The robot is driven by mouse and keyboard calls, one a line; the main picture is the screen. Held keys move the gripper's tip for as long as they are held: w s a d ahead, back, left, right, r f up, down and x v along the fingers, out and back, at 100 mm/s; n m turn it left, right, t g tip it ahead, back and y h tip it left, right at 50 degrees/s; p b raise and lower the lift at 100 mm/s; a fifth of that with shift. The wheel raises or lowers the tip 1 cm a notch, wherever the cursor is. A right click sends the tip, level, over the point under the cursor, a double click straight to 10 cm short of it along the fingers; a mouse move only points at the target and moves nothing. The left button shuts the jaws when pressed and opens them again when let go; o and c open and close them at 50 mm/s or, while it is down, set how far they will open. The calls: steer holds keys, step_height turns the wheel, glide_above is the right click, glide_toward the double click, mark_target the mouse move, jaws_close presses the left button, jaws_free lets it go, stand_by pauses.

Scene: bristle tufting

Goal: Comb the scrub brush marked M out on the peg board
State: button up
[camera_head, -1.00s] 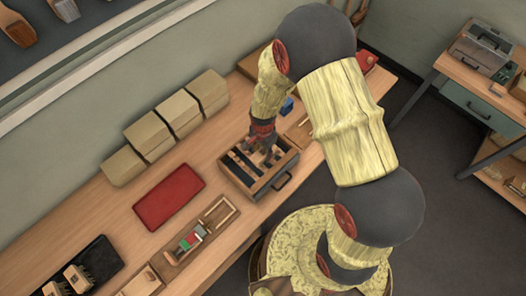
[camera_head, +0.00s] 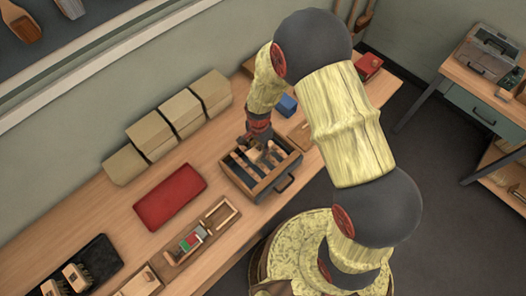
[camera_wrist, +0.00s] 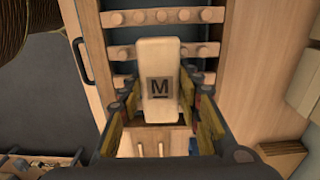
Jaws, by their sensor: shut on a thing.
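The scrub brush marked M (camera_wrist: 158,62) is pale wood, with its dark M facing the wrist camera. My gripper (camera_wrist: 161,108) is shut on it, one finger at each side. The brush is over the peg board (camera_wrist: 107,35), whose rows of round wooden pegs show beyond and beside it. In the head view my gripper (camera_head: 263,149) is over the peg board (camera_head: 262,190), a dark-edged wooden frame with a handle on its near side. The underside of the brush is hidden, so I cannot tell whether its bristles touch the pegs.
A red mat (camera_head: 169,197) and a wooden tray with coloured blocks (camera_head: 173,256) lie to the left. A black tray (camera_head: 101,258) holds more brushes. Tan boxes (camera_head: 152,134) line the wall. A blue block (camera_head: 287,104) stands just behind the peg board.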

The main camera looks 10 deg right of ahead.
steer(key=shift+w+a+b, duration=0.6)
steer(key=shift+w+a, duration=0.7)
steer(key=shift+w, duration=0.6)
steer(key=shift+s+d+p, duration=0.15)
steer(key=shift+s+d, duration=0.45)
steer(key=shift+s, duration=0.25)
steer(key=shift+s+d+p, duration=0.15)
steer(key=shift+s+d, duration=0.4)
steer(key=shift+s, duration=0.25)
steer(key=shift+s+d, duration=1.1)
steer(key=shift+s, duration=0.6)
steer(key=shift+w+a+b, duration=0.65)
steer(key=shift+w+a, duration=1.6)
steer(key=shift+w, duration=1.15)
steer(key=s+d, duration=0.4)
steer(key=s, duration=0.3)
steer(key=shift+d+f+p, duration=0.3)
steer(key=shift+p, duration=0.05)
steer(key=shift+w+a, duration=0.15)
steer(key=shift+w, duration=0.05)
steer(key=shift+c, duration=0.9)
steer(key=shift+w+a+r+b, duration=0.1)
steer(key=shift+w+a, duration=0.25)
steer(key=shift+w, duration=0.2)
steer(key=shift+w+a+b, duration=0.15)
steer(key=shift+w+a, duration=0.25)
steer(key=shift+w, duration=0.2)
steer(key=shift+w+a+r+b, duration=0.1)
steer(key=shift+w+a, duration=0.25)
steer(key=shift+w, duration=0.2)
